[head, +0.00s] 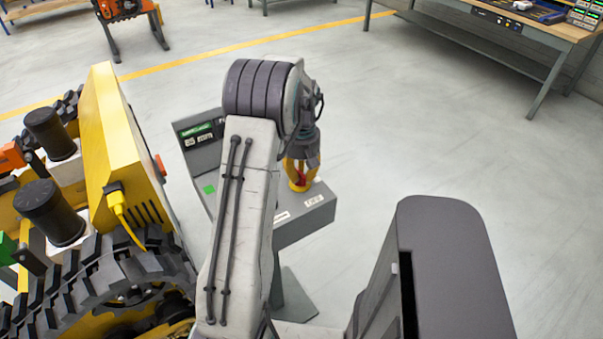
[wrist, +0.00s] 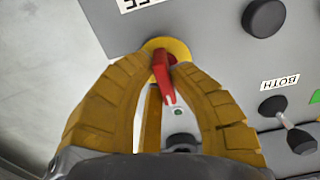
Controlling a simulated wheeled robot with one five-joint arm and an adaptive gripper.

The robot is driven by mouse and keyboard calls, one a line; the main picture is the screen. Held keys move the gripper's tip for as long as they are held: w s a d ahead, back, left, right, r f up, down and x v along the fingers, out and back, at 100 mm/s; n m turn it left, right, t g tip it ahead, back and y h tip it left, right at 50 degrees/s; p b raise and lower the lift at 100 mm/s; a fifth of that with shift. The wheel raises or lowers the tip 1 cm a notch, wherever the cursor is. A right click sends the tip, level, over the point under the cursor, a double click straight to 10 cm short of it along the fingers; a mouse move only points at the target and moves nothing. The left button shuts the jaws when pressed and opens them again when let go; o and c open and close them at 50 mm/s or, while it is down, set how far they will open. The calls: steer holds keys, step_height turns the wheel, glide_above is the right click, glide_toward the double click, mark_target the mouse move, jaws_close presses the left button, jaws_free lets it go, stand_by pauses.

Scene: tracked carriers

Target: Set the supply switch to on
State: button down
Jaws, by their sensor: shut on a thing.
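The supply switch looks to be the red handle (wrist: 163,72) on a yellow round plate (wrist: 181,47), set in a grey console panel (wrist: 220,55). Its red lever points down in the wrist view. My gripper (wrist: 160,68) has its yellow fingers closed in around the red handle, one on each side. In the head view my gripper (head: 301,176) reaches down onto the grey console (head: 312,212), and my arm hides part of the console. A white label (wrist: 138,4) beside the plate is cut off at the top edge, so its full word cannot be read.
A yellow tracked carrier (head: 112,150) stands close left of the console. Open floor (head: 430,140) lies to the right.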

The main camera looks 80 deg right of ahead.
steer(key=m, duration=0.4)
steer(key=shift+a+m+b, duration=0.1)
steer(key=shift+m+b, duration=0.2)
steer(key=shift+m, duration=0.1)
steer(key=m, duration=0.4)
steer(key=shift+s+a+m, duration=0.1)
steer(key=shift+m, duration=0.2)
steer(key=m, duration=0.4)
steer(key=shift+a+b, duration=0.1)
steer(key=shift+b, duration=0.25)
steer(key=shift+m, duration=2.1)
steer(key=c, duration=1.1)
jaws_free()
